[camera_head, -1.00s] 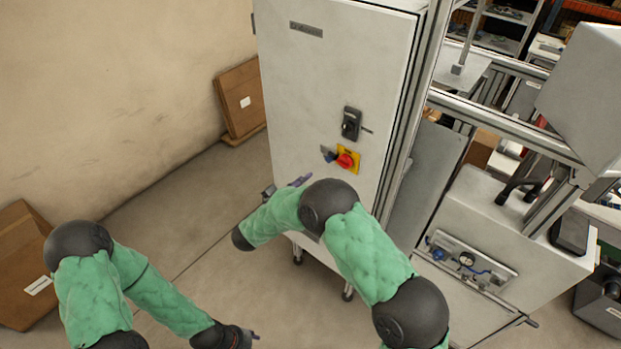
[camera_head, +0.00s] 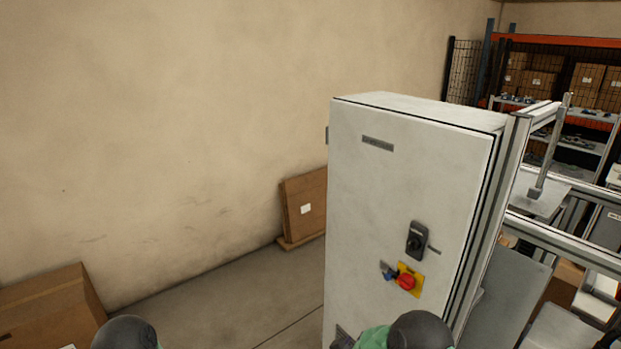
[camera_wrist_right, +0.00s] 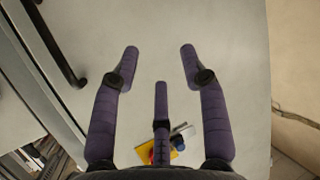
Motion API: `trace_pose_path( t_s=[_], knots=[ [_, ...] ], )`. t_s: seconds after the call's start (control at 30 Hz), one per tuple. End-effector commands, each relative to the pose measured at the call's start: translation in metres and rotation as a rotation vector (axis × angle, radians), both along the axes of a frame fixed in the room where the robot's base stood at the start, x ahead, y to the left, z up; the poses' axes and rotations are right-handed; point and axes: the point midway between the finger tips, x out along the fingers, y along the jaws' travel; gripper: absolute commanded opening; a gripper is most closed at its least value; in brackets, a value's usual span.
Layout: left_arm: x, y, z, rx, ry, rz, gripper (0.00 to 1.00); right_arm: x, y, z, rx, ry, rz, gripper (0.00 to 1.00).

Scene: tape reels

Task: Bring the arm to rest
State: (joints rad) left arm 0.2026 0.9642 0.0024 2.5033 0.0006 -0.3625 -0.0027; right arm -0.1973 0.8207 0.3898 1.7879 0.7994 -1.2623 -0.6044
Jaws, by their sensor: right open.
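My right gripper (camera_wrist_right: 160,62) shows in the right wrist view. Its purple fingers are spread open with nothing between them. Behind them is the pale door of the white cabinet (camera_wrist_right: 225,75), with part of a yellow plate (camera_wrist_right: 177,145) and red knob low in the picture, partly hidden by the fingers. In the head view the white cabinet (camera_head: 400,180) stands right of centre. Only a dark joint and some green sleeve of my right arm (camera_head: 418,330) show at its foot. A dark joint of my left arm (camera_head: 125,333) shows at the bottom left. My left gripper is out of view.
The cabinet carries a black door handle (camera_head: 416,240) and a red knob (camera_head: 405,282). Cardboard boxes lean on the wall (camera_head: 303,205) and stand at the lower left (camera_head: 50,305). A metal frame (camera_head: 560,220) and shelves (camera_head: 570,90) stand at the right.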

Motion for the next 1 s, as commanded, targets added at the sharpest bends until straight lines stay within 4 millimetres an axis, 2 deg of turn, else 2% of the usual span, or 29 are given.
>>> trace_pose_path(
  t_s=[0.03,0.1,0.17,0.2,0.3,0.43,0.5,0.6,0.7,0.83,1.0],
  knots=[
    [0.000,0.000,-0.017,0.000,0.000,0.000,0.40,-0.012,-0.002,-0.041,0.060,0.063,0.043,0.44],
    [0.000,0.000,-0.028,0.000,0.000,0.000,0.40,-0.032,0.001,-0.082,0.151,0.150,0.100,0.44],
    [0.000,0.000,-0.038,0.000,0.000,0.000,0.40,-0.053,0.004,-0.114,0.228,0.228,0.141,0.44],
    [0.000,0.000,-0.044,0.000,0.000,0.000,0.40,-0.069,0.007,-0.135,0.279,0.283,0.164,0.44],
    [0.000,0.000,-0.059,0.000,0.000,0.000,0.40,-0.115,0.015,-0.180,0.403,0.428,0.212,0.44],
    [0.000,0.000,-0.078,0.000,0.000,0.000,0.40,-0.186,0.025,-0.226,0.556,0.628,0.249,0.44],
    [0.000,0.000,-0.087,0.000,0.000,0.000,0.40,-0.224,0.030,-0.242,0.628,0.731,0.261,0.44],
    [0.000,0.000,-0.098,0.000,0.000,0.000,0.40,-0.273,0.037,-0.256,0.711,0.861,0.270,0.44],
    [0.000,0.000,-0.104,0.000,0.000,0.000,0.40,-0.308,0.041,-0.261,0.766,0.956,0.273,0.44],
    [0.000,0.000,-0.107,0.000,-0.001,0.000,0.40,-0.332,0.043,-0.262,0.800,1.021,0.274,0.44],
    [0.000,0.000,-0.107,0.000,-0.001,0.000,0.40,-0.337,0.044,-0.261,0.807,1.035,0.275,0.44]
  ],
)
